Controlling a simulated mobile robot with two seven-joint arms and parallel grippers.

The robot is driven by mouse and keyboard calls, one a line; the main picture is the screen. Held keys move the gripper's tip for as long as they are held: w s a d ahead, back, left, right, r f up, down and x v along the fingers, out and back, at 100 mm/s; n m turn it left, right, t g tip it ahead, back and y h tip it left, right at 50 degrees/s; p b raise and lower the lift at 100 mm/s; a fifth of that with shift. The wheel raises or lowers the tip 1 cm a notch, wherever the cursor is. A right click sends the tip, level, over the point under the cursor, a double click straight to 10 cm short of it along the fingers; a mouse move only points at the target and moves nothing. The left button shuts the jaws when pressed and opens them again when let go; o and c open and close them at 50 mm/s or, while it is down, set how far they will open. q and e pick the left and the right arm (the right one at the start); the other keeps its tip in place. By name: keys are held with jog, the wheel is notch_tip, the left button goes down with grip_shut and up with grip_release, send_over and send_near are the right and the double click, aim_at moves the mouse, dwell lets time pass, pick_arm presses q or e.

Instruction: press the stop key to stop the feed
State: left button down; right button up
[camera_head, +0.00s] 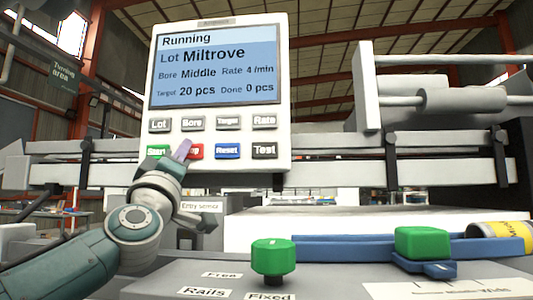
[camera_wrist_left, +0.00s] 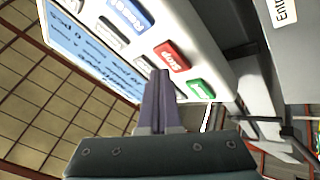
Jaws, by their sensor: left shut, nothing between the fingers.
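The control panel (camera_head: 221,136) has a screen (camera_head: 216,66) reading Running, Lot Miltrove, Bore Middle, Rate 4 /min, Target 20 pcs, Done 0 pcs. The red stop key (camera_head: 197,152) is in the lower key row, its left part hidden behind my left gripper (camera_head: 184,148). In the left wrist view the stop key (camera_wrist_left: 172,56) shows whole, between the blue reset key (camera_wrist_left: 130,14) and the green start key (camera_wrist_left: 201,90). My left gripper (camera_wrist_left: 160,75) is shut and empty, its tips close to the stop key. I cannot tell whether they touch it. My right gripper is out of view.
The test key (camera_head: 264,150) is at the right end of the same row. Lot, Bore, Target and Rate keys sit above. Below stand a green knob (camera_head: 273,258) and a green block (camera_head: 422,243) on a grey deck. Gantry rails run behind the panel.

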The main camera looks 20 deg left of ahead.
pick_arm(q)
jog(key=shift+w, duration=0.15)
jog(key=shift+w+a+b, duration=0.1)
jog(key=shift+w+b, duration=0.15)
jog(key=shift+b, duration=0.05)
jog(key=shift+w+b, duration=0.35)
dwell(0.5)
jog(key=shift+s+r+p, duration=0.15)
jog(key=shift+s+p, duration=0.25)
jog(key=shift+p, duration=0.35)
jog(key=shift+s+p, duration=0.3)
jog(key=shift+s, duration=0.05)
